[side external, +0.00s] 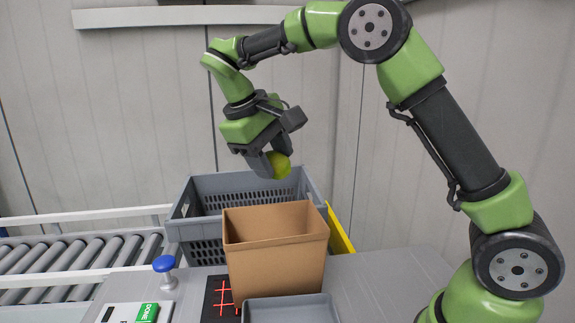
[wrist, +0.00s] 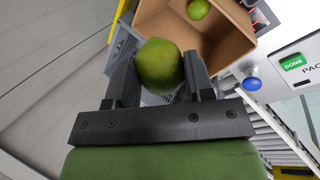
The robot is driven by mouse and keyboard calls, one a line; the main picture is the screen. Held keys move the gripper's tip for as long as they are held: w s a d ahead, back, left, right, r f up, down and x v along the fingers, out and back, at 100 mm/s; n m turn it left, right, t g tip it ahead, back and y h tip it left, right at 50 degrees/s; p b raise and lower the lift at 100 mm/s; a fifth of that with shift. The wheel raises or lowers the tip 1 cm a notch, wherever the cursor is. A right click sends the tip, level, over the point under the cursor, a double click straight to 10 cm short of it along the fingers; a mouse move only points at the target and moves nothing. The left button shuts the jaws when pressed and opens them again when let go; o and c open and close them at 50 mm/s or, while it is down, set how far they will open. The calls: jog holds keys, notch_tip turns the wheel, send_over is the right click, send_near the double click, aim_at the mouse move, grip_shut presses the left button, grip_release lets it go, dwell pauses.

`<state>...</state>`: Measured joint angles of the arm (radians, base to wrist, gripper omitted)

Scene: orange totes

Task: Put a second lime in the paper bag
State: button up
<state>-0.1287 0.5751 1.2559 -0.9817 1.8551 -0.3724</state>
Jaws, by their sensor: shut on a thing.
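My gripper (side external: 269,162) is shut on a green lime (side external: 279,166). The held lime also shows between the two fingers in the wrist view (wrist: 159,66). The brown paper bag (side external: 276,262) stands upright and open on the grey work surface. In the wrist view the bag (wrist: 226,38) lies beyond the fingertips, and another lime (wrist: 198,9) is inside it. The bag's inside is mostly hidden in the side view.
A grey crate (side external: 189,228) stands behind the bag. A grey tray (side external: 290,310) lies in front of it. A blue-topped button (side external: 164,264) and a green DONE label (side external: 148,312) are to the left. A roller conveyor (side external: 80,262) runs at the far left.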

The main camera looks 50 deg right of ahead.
jog(key=shift+w+d+f, duration=0.15)
jog(key=shift+w+d, duration=0.45)
jog(key=shift+w, duration=0.25)
notch_tip(320, 180, down, 4)
jog(key=shift+w+f, duration=0.1)
jog(key=shift+f, duration=3.35)
jog(key=o, duration=1)
jog(key=shift+r, duration=0.1)
jog(key=v, duration=0.9)
jog(key=shift+r, duration=0.35)
